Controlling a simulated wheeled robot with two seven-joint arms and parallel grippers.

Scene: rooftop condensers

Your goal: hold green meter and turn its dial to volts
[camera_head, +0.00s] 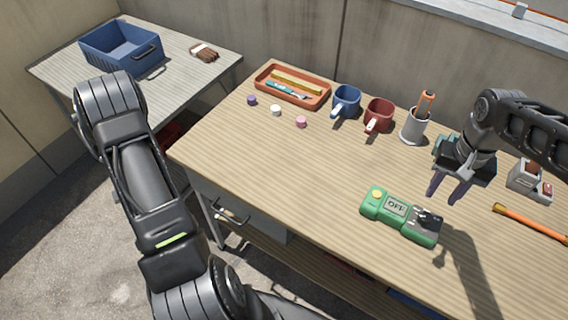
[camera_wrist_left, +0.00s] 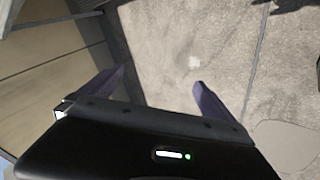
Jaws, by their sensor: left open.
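The green meter (camera_head: 375,206) lies on the wooden workbench, right of the middle in the head view. Its display (camera_head: 397,207) reads OFF, and a black dial (camera_head: 430,219) sits at its right end. My right gripper (camera_head: 446,193) is open and empty, with its dark fingers pointing down just behind the dial end, apart from the meter. My left gripper (camera_wrist_left: 158,88) is open and empty in the left wrist view, facing the concrete floor. My left arm fills the left of the head view; its gripper is not visible there.
An orange tray (camera_head: 262,88), blue mug (camera_head: 346,103), red mug (camera_head: 379,115) and grey cup (camera_head: 412,130) line the bench's back. A blue crate (camera_head: 107,53) stands on the other table. The bench left of the meter is clear.

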